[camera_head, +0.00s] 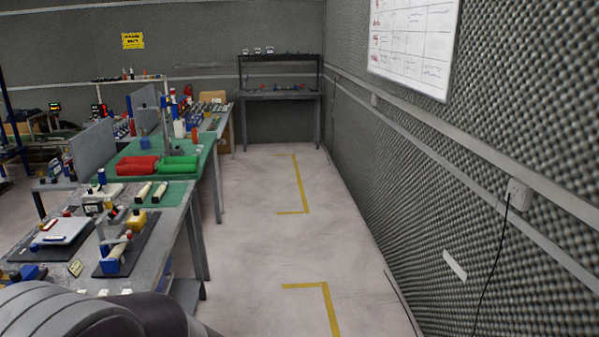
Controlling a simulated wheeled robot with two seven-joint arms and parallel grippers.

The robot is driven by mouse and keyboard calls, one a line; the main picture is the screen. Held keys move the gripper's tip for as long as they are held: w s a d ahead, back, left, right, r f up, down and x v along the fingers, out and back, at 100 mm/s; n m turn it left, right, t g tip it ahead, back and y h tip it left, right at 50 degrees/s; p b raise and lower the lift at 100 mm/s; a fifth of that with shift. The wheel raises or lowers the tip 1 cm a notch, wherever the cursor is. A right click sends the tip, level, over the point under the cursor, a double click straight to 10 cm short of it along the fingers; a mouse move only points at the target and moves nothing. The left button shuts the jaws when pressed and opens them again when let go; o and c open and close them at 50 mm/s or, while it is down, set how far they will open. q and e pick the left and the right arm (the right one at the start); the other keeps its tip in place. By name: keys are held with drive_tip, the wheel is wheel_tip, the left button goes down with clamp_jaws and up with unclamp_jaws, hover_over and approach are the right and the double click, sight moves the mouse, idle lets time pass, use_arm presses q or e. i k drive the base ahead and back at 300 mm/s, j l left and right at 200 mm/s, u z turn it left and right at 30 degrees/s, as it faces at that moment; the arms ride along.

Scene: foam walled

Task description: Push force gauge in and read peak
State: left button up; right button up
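I cannot pick out the force gauge with certainty. On the nearest bench (170,228) at the left, a small test stand (103,238) with a column and blue, white and yellow parts stands on a dark base plate (142,243). No readout can be read at this size. Neither gripper is in view. Only a dark rounded part of my own body shows at the lower left.
A dark shelf table (280,95) stands at the far wall. The pale floor (260,235) with yellow corner marks is clear between the benches and the right foam wall (440,190).

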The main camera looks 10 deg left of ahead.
sight(137, 220)
drive_tip(key=i+j+u, duration=0.3)
drive_tip(key=i, duration=0.45)
drive_tip(key=i+l+u, duration=0.1)
drive_tip(key=i+u, duration=0.15)
drive_tip(key=i, duration=0.5)
drive_tip(key=i+u, duration=0.25)
drive_tip(key=i, duration=0.3)
drive_tip(key=i+u, duration=0.2)
drive_tip(key=i, duration=0.3)
drive_tip(key=i+l+u, duration=0.25)
drive_tip(key=i, duration=0.25)
drive_tip(key=i+j, duration=0.45)
drive_tip(key=j+z, duration=0.05)
drive_tip(key=j, duration=0.05)
